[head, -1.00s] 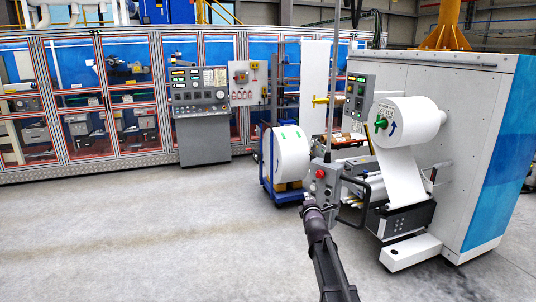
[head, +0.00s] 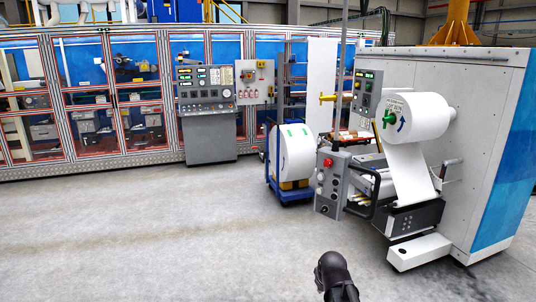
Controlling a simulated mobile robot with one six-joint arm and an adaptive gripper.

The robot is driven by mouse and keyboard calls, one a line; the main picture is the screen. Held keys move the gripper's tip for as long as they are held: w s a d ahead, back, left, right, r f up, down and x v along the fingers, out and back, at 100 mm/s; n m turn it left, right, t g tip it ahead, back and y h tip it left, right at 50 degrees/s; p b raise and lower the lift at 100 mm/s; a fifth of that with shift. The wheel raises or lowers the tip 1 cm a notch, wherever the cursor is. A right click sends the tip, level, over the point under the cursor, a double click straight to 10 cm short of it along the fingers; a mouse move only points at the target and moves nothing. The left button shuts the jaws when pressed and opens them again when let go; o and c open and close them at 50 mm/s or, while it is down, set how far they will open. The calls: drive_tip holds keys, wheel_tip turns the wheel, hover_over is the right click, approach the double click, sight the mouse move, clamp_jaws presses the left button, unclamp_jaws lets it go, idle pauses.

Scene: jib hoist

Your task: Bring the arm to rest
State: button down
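The dark, rounded end of a link of my arm shows at the bottom of the head view, right of the middle. It is over open grey floor, apart from the machines. My gripper itself cannot be made out, so whether it is open or shut does not show. A grey control box (head: 331,187) with a red knob and a black handle hangs on a vertical pole beyond my arm. Nothing visible of my arm touches it.
A white roll (head: 297,152) stands on a blue cart (head: 290,194). Another roll (head: 424,116) is mounted on the white machine (head: 495,130) at right, above a low white step (head: 419,252). A grey console (head: 208,135) stands before the long enclosure. The floor at left is clear.

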drive_tip(key=s+f+m+g+b, duration=0.1)
drive_tip(key=s+f+m+g, duration=0.1)
drive_tip(key=s, duration=0.4)
drive_tip(key=s+f+m+g, duration=0.1)
drive_tip(key=s+m+g, duration=0.1)
drive_tip(key=s, duration=0.4)
drive_tip(key=shift+s+f+m+g+b, duration=0.2)
drive_tip(key=shift+f+m+g+b, duration=0.2)
drive_tip(key=shift+m, duration=0.4)
drive_tip(key=shift+a, duration=0.1)
